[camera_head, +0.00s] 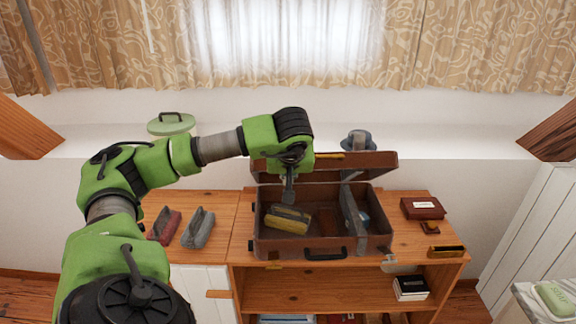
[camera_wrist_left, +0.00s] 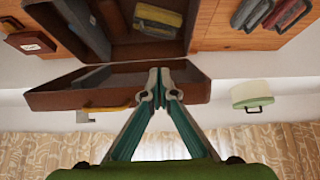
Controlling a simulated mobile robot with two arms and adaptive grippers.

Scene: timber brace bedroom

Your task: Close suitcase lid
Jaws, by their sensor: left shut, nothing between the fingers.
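The brown suitcase (camera_head: 268,243) stands open on the wooden cabinet in the head view. Its lid (camera_head: 376,161) is raised at the back, towards the white ledge; it also shows in the left wrist view (camera_wrist_left: 60,96). My left gripper (camera_head: 288,192) is shut and empty, pointing down over the left part of the suitcase, in front of the lid. In the left wrist view my gripper's fingertips (camera_wrist_left: 160,76) overlap the lid; I cannot tell whether they touch it. My left wrist hides the lid's left part in the head view. My right gripper is not in view.
A yellow-and-grey block (camera_head: 288,219) and a grey upright panel (camera_head: 352,212) are inside the suitcase. Red (camera_head: 163,227) and grey (camera_head: 199,229) brush-like objects lie left of it. A brown case (camera_head: 422,208) lies right. A blue-grey hat (camera_head: 358,140) and green-lidded container (camera_head: 171,124) are on the ledge.

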